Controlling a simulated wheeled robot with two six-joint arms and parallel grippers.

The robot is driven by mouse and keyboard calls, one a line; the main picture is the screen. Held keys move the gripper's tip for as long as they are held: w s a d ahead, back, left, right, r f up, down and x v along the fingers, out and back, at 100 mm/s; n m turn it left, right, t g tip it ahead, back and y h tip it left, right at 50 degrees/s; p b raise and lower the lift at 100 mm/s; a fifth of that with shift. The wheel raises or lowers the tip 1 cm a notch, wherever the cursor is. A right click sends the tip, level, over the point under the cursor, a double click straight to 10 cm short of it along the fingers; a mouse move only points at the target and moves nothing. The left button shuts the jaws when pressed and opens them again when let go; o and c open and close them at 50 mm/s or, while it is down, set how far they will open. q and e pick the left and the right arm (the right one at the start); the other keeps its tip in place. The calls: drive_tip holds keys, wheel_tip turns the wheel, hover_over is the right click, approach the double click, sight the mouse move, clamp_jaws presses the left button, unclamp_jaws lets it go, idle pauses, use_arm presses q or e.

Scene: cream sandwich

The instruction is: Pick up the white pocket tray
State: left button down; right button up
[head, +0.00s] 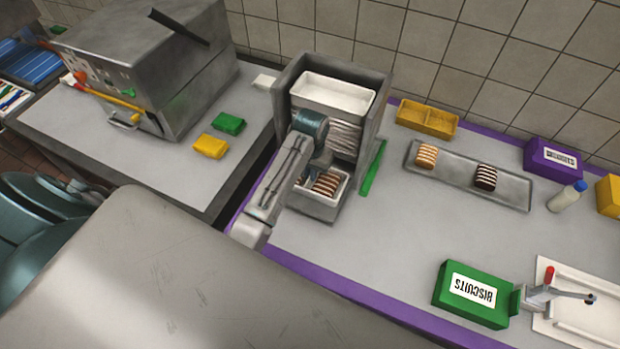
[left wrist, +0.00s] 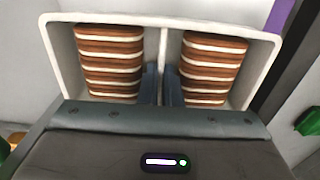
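The white pocket tray (head: 312,207) stands at the foot of a grey metal dispenser. Its two pockets hold brown-and-cream sandwich biscuits. In the left wrist view the tray (left wrist: 205,25) fills the upper part, with a row of biscuits on each side of its central divider. My left gripper (head: 320,168) reaches down over the tray. In the left wrist view its two dark fingers (left wrist: 162,88) flank the divider closely and look shut on it. The fingertips are mostly hidden in the head view. My right gripper is not in view.
The grey dispenser (head: 282,92) rises directly behind the tray, with a white bin (head: 335,95) on top. A green strip (head: 373,168) lies to its right. A metal tray (head: 455,180) with two biscuit stacks and a green biscuits box (head: 450,290) stand farther right. The counter between is clear.

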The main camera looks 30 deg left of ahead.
use_arm(q)
drive_tip(key=shift+w+f, duration=0.1)
drive_tip(key=shift+w, duration=0.1)
drive_tip(key=shift+r, duration=0.2)
drive_tip(key=shift+r+b, duration=0.25)
drive_tip(key=shift+b, duration=0.15)
wheel_tip(320, 180, up, 2)
drive_tip(key=shift+r+b, duration=0.1)
drive_tip(key=shift+b, duration=0.5)
drive_tip(key=shift+s+r, duration=0.2)
drive_tip(key=shift+s, duration=0.05)
drive_tip(key=s+a+r+p, duration=0.1)
drive_tip(key=s+p, duration=0.1)
drive_tip(key=s, duration=1.3)
drive_tip(key=shift+s+a+r, duration=0.3)
drive_tip(key=shift+a, duration=0.05)
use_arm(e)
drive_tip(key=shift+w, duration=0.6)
